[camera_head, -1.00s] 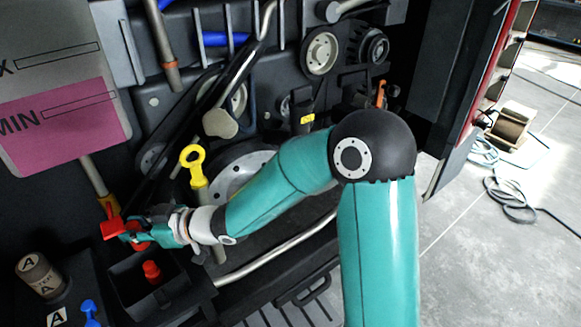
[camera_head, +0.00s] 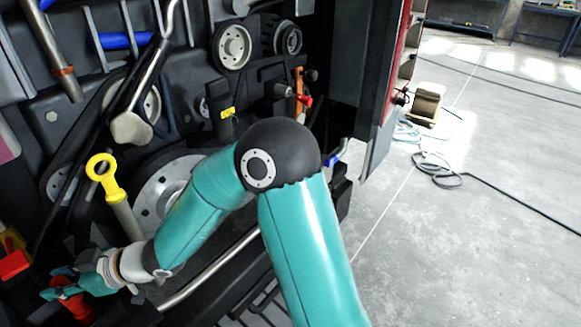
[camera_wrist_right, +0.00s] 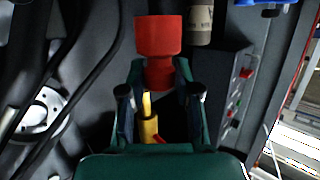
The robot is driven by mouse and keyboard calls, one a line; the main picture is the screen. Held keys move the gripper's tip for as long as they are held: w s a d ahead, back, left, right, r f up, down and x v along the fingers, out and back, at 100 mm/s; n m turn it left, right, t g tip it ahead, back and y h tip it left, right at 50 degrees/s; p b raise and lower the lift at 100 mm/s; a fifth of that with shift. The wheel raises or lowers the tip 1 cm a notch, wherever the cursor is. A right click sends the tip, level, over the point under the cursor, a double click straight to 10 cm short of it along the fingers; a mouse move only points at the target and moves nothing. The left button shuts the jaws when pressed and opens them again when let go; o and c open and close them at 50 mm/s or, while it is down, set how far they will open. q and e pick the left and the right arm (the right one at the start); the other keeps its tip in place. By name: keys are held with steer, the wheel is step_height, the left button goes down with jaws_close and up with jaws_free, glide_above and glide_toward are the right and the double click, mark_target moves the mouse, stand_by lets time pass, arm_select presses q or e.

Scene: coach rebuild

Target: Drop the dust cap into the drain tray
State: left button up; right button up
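The red cap (camera_head: 76,306), which I take to be the dust cap, is at the lower left of the head view. It fills the top middle of the right wrist view (camera_wrist_right: 158,35), with a wide body and a narrower neck. My right gripper (camera_head: 62,284) has its fingers on both sides of the neck and looks shut on it; the wrist view shows the fingertips (camera_wrist_right: 159,72) close against it. I cannot make out the drain tray for certain. My left gripper is not in view.
A yellow ring handle (camera_head: 103,172) stands just above my right forearm. A red and yellow fitting (camera_head: 14,262) is at the left edge. Pulleys (camera_head: 233,45) and hoses fill the engine bay. Open floor (camera_head: 470,230) lies to the right.

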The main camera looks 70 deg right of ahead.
steer(key=o, duration=0.4)
steer(key=shift+c, duration=0.2)
steer(key=v, duration=1.2)
steer(key=shift+f, duration=0.1)
